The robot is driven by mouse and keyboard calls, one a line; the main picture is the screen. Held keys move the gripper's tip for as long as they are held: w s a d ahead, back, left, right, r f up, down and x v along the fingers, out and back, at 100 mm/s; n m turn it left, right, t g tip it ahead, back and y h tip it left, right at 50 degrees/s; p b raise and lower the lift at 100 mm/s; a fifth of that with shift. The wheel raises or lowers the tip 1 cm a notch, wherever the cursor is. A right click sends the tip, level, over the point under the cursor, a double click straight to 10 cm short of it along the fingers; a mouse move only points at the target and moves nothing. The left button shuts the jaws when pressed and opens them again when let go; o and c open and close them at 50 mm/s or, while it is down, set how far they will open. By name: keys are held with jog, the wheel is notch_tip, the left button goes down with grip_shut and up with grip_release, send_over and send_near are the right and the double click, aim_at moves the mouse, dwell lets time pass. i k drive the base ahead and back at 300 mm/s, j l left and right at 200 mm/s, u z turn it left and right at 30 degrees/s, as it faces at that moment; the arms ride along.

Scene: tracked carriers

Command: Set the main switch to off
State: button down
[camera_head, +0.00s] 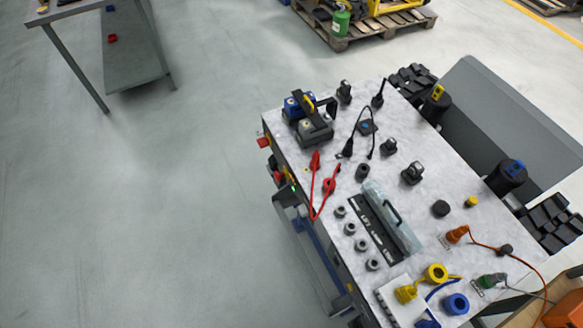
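A tracked carrier with a pale, speckled top (290,152) fills the right half of the head view. No part is clearly readable as the main switch. A small red part (264,142) sticks out from the carrier's left side, near its far left corner. A second red part lies lower on that side, by a small green light (293,188). The setting of any switch is too small to tell. My gripper is not in view, so its state does not show.
The top carries a grey-and-blue unit with a black handle (314,124), red cables (326,196), a clear-lidded case (392,217) and several plugs and knobs. A grey metal table (78,12) stands at the upper left, a loaded pallet (360,28) at the top. The floor left of the carrier is clear.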

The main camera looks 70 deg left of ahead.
aim_at(264, 142)
jog(key=u, duration=2.65)
